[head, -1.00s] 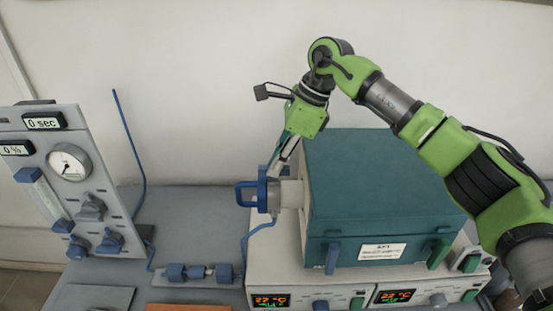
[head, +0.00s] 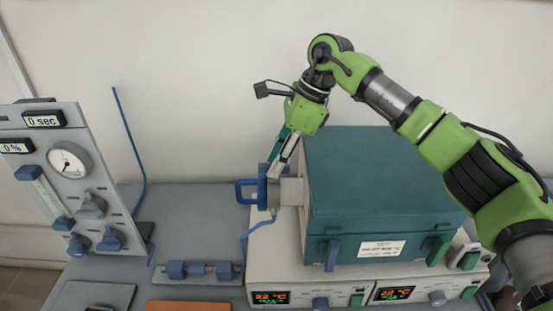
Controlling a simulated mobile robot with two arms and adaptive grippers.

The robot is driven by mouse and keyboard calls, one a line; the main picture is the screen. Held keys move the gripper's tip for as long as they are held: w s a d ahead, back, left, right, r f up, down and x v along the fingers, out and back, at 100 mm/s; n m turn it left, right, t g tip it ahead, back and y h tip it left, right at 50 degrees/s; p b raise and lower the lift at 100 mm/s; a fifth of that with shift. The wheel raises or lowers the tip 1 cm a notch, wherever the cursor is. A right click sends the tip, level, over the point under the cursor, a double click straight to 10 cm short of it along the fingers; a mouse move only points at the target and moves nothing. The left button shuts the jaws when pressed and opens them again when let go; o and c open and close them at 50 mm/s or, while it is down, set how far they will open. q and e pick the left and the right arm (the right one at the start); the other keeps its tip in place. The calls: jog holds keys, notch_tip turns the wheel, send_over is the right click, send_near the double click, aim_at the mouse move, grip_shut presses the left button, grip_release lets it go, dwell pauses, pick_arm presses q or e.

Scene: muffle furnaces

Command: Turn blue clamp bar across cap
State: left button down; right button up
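The blue cap with its loop handle (head: 244,190) sits at the end of the pale tube (head: 291,191) on the left side of the teal furnace. A blue upright piece (head: 262,186), which looks like the clamp bar, stands across the cap by the tube's end. My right gripper (head: 272,172) reaches down from above, with its fingertips close to the top of this blue piece. I cannot tell whether they touch it or how far apart they are. My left gripper is not in view.
The teal furnace (head: 385,180) stands right of the cap on a white control base (head: 340,292) with lit displays. A grey panel with a gauge (head: 80,185) stands at the left. A thin blue hose (head: 246,243) runs below the cap. A blue-ended fitting (head: 200,271) lies in front.

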jog(key=v, duration=1.2)
jog(key=shift+f, duration=0.1)
